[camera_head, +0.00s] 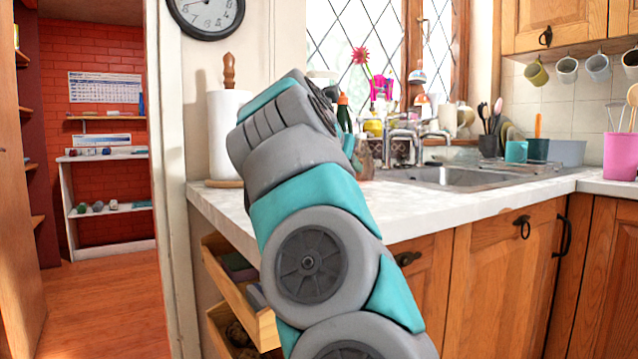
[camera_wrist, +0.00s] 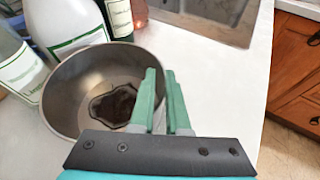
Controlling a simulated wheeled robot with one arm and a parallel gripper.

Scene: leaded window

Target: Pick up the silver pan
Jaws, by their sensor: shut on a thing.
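The silver pan (camera_wrist: 68,88) is a round metal vessel with a dark irregular patch on its inner bottom. It rests on the white counter (camera_wrist: 215,95) in the wrist view. My gripper (camera_wrist: 160,75) is at the pan's right side, with its green fingers close together and shut on the rim there. The exact contact is partly hidden by the fingers. In the head view my arm hides the pan and my gripper.
A white jug (camera_wrist: 65,22), a dark bottle (camera_wrist: 117,15) and a clear labelled bottle (camera_wrist: 18,65) stand close behind and left of the pan. The counter to the right is bare. In the head view, a sink (camera_head: 450,177) lies right and open drawers (camera_head: 238,290) are below.

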